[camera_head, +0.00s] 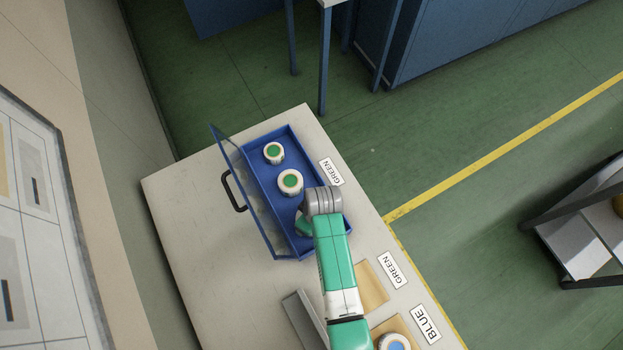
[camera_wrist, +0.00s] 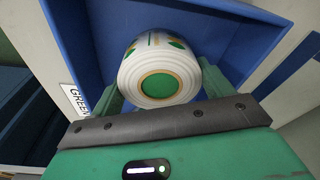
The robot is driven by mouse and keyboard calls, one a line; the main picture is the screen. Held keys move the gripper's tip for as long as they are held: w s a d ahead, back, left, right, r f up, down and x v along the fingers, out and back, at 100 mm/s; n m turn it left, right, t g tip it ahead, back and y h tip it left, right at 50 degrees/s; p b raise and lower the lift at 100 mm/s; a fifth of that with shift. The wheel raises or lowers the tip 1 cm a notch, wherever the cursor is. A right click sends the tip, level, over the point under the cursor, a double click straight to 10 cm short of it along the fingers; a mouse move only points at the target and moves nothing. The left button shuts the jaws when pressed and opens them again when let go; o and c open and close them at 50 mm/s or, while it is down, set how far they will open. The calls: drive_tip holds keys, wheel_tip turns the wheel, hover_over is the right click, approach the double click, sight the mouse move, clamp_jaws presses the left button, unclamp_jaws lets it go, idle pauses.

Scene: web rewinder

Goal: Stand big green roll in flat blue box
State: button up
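The flat blue box (camera_head: 264,133) lies on the table in the head view; its blue wall (camera_wrist: 68,40) and floor show in the wrist view. A white roll with a green core (camera_wrist: 160,84) sits between my gripper's fingers (camera_wrist: 163,88), over the box floor. The fingers appear to press both its sides, and its green-cored end faces the wrist camera. I cannot tell whether it touches the floor. Two other green-cored rolls stand in the box, a nearer one (camera_head: 290,182) and a farther one (camera_head: 273,152).
A clear panel (camera_head: 245,185) and a black handle (camera_head: 232,191) run along the box's left side. GREEN (camera_head: 331,171), GREEN (camera_head: 392,270) and BLUE (camera_head: 426,323) labels lie to the right. A blue-cored roll (camera_head: 394,342) is at the bottom. The table's left part is bare.

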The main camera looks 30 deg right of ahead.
drive_tip(key=o, duration=0.4)
drive_tip(key=shift+r, duration=0.15)
drive_tip(key=r, duration=0.4)
drive_tip(key=s+r+p, duration=0.1)
drive_tip(key=r, duration=0.3)
drive_tip(key=r+p, duration=0.1)
drive_tip(key=r, duration=0.3)
drive_tip(key=shift+s+d, duration=0.35)
